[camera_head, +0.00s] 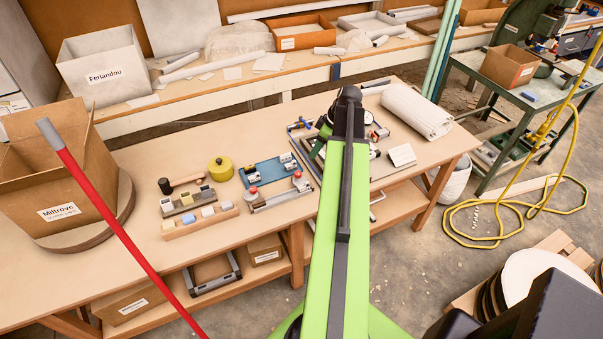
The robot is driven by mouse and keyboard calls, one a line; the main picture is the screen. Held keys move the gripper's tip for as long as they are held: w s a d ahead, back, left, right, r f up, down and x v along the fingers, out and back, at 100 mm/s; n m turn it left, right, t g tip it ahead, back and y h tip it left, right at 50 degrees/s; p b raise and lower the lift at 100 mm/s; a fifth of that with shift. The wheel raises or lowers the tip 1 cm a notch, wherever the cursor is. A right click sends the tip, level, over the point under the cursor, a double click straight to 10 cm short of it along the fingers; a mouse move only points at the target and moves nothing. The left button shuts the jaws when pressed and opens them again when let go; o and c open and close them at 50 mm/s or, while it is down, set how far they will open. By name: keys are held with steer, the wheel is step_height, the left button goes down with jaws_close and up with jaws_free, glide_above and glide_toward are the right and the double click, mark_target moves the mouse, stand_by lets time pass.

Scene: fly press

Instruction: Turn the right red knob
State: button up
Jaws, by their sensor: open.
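Two red knobs stand on a low grey fixture (277,198) on the wooden workbench. The right red knob (297,176) is at the fixture's far right end, left of my raised green arm. The left red knob (254,191) is at its other end. Both are small here, and how far each is turned cannot be made out. My arm runs up the middle of the view, and its dark joint covers part of the bench. My gripper's fingers cannot be made out; nothing is seen touching either knob.
A blue fixture (262,173), yellow round container (221,169) and wooden block rack (200,222) stand close by. A cardboard box (62,165) is at left. A white roll (417,111) and small card (402,155) lie right of my arm.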

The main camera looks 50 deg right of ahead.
mark_target(299, 173)
steer(key=b+x, duration=1.3)
steer(key=x, duration=0.3)
steer(key=shift+f+b, duration=0.1)
steer(key=shift+b, duration=0.25)
